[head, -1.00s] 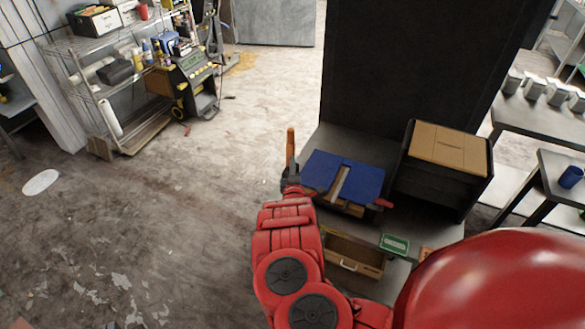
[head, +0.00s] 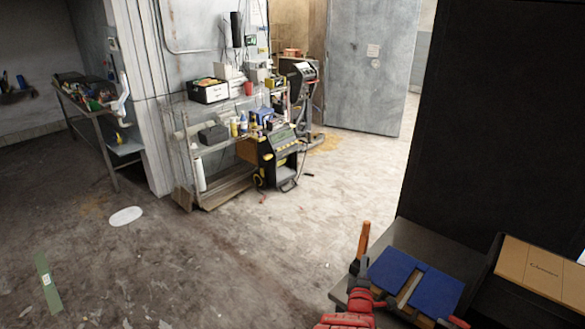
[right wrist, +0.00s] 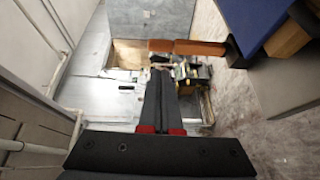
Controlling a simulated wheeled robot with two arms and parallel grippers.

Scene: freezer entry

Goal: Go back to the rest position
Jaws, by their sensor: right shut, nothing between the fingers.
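My right gripper (right wrist: 158,82) shows in the right wrist view with its two dark fingers together and nothing between them. In the head view my red right arm comes in at the bottom edge, beside the workbench, and its fingers are hard to make out there. My left gripper is not in view.
A loaded wire shelf (head: 205,150) and a yellow-black machine (head: 277,160) stand farther back. The floor (head: 220,255) at left is mostly clear.

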